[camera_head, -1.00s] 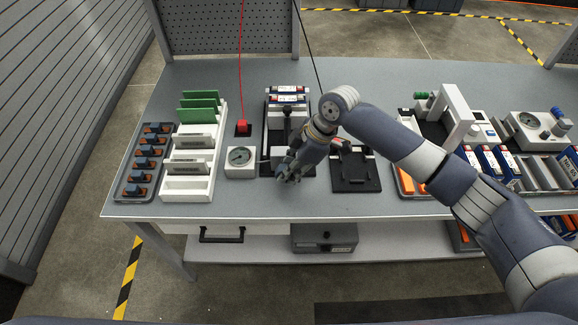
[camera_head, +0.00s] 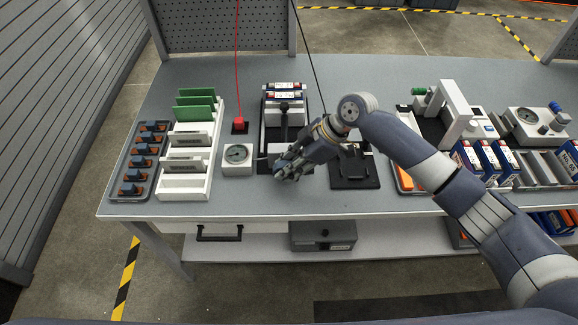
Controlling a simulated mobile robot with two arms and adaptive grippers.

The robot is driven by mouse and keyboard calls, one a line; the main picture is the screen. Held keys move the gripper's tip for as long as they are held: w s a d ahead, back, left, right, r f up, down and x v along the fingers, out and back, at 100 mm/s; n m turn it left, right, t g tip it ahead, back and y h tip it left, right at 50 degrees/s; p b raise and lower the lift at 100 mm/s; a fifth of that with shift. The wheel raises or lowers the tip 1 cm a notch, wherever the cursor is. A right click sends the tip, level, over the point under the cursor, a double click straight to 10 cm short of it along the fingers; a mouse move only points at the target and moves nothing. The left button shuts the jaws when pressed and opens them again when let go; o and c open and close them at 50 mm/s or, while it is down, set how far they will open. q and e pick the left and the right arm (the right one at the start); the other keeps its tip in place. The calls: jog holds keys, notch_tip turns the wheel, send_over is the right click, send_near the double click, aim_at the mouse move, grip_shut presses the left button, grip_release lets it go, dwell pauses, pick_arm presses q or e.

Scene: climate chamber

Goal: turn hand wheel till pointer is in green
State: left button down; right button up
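A white box with a round dial gauge (camera_head: 238,155) stands on the bench, left of centre. Its dark pointer is too small to read against any green zone. My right gripper (camera_head: 283,172) reaches in from the right and points left and down, just right of this gauge box. Its fingers are bunched and dark; I cannot tell whether they are open or shut, or touch anything. No hand wheel shows clearly by this gauge; the gripper hides part of the space there. A second gauge box (camera_head: 514,128) with a blue knob (camera_head: 557,108) stands at the far right. My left gripper is not in view.
A white rack (camera_head: 184,192) with green boards and a grey tray (camera_head: 118,192) stand to the left. A black fixture with a lever (camera_head: 284,118) stands behind the gripper, and a black plate (camera_head: 355,178) lies to its right. The front bench strip is clear.

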jog(key=shift+d, duration=0.1)
jog(key=v, duration=1.2)
